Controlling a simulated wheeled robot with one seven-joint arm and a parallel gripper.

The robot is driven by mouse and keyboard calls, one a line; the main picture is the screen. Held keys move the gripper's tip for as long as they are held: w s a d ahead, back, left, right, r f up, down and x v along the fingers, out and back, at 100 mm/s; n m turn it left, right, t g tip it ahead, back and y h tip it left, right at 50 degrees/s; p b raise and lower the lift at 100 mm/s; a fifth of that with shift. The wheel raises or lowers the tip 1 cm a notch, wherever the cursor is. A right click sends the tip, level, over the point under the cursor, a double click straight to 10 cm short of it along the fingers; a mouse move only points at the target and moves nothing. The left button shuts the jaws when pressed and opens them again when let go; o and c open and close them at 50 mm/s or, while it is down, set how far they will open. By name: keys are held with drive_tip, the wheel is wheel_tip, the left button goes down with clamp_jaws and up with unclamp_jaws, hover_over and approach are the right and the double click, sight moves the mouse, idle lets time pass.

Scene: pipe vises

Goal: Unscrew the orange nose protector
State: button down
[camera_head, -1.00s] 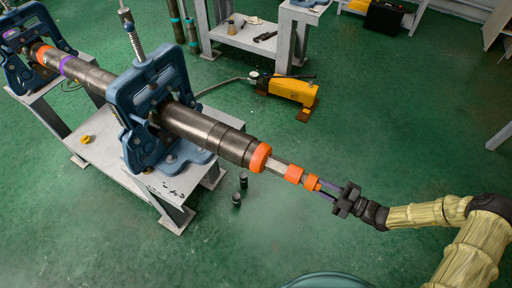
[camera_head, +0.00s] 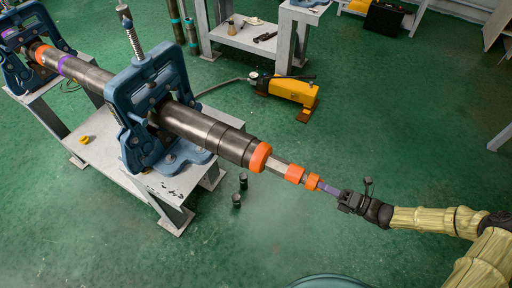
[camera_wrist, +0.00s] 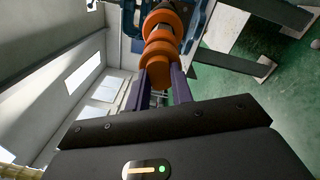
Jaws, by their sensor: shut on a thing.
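The orange nose protector (camera_head: 312,182) is at the free end of a slim metal rod that sticks out of the long dark pipe (camera_head: 205,131). In the wrist view the protector (camera_wrist: 160,66) shows as stepped orange rings, its end between my fingers. My gripper (camera_head: 322,187) has purple fingers and reaches the protector from the right, in line with the pipe. In the wrist view my gripper (camera_wrist: 161,80) is shut on the protector's end, one finger on each side. The threads are hidden.
A blue pipe vise (camera_head: 150,110) holds the pipe on a grey bench (camera_head: 105,150); a second blue vise (camera_head: 22,60) stands at the far left. An orange collar (camera_head: 260,157) rings the pipe's end. A yellow pump (camera_head: 292,90) lies behind. Green floor around my gripper is clear.

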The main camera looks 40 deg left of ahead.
drive_tip(key=shift+s+f+n, duration=0.1)
drive_tip(key=shift+n, duration=0.9)
drive_tip(key=n+b, duration=0.1)
drive_tip(key=n, duration=1.3)
drive_tip(key=shift+d+f+g+h+b, duration=0.1)
drive_tip(key=shift+f+g+h+b, duration=0.05)
drive_tip(key=shift+g+h+b, duration=0.2)
drive_tip(key=c, duration=1.3)
unclamp_jaws()
